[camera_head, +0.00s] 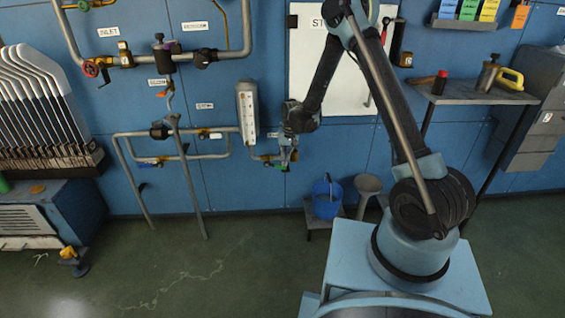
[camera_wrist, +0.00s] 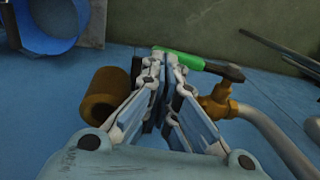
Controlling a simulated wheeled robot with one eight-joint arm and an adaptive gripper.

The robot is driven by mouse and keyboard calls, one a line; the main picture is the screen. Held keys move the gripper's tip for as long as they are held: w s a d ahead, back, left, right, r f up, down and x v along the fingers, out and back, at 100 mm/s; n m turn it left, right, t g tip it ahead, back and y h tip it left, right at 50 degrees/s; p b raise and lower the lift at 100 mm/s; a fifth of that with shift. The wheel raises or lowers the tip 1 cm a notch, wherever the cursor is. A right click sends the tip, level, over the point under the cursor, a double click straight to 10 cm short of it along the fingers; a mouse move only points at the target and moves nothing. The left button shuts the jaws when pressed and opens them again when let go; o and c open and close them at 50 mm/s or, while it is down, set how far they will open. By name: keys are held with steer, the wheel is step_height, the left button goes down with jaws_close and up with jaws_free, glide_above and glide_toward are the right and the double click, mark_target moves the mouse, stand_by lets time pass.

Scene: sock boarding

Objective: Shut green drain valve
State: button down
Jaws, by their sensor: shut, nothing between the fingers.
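The green drain valve handle (camera_wrist: 188,60) is a green lever with a dark end, joined to a brass valve body (camera_wrist: 218,103) on a grey pipe in the wrist view. In the head view a small bit of green handle (camera_head: 284,168) shows just under my gripper (camera_head: 290,155), low on the blue wall. My gripper (camera_wrist: 164,60) is shut and empty, its fingertips at the left part of the green lever. I cannot tell whether they touch it. The fingers hide part of the lever and what lies behind them.
A brass cylinder (camera_wrist: 105,93) stands close left of my fingers. A blue bucket (camera_head: 327,198) is on a low stand to the right, beside a grey stool (camera_head: 368,184). The front floor is clear.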

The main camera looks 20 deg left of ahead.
steer(key=shift+s+a+f, duration=0.15)
steer(key=shift+s+f, duration=0.05)
steer(key=shift+f, duration=0.5)
stand_by(0.3)
step_height(320, 180, up, 12)
steer(key=d, duration=0.1)
steer(key=shift+w+d+f, duration=0.15)
steer(key=shift+w+d, duration=0.05)
steer(key=shift+w, duration=0.05)
stand_by(0.6)
steer(key=r+m, duration=0.1)
steer(key=m, duration=0.5)
steer(key=m+h, duration=0.1)
steer(key=m, duration=0.5)
steer(key=s+r+m+h, duration=0.1)
steer(key=m, duration=0.4)
steer(key=shift+s+d+r+m+t, duration=0.1)
steer(key=shift+d+r+m+t, duration=0.2)
steer(key=shift+m+t, duration=0.1)
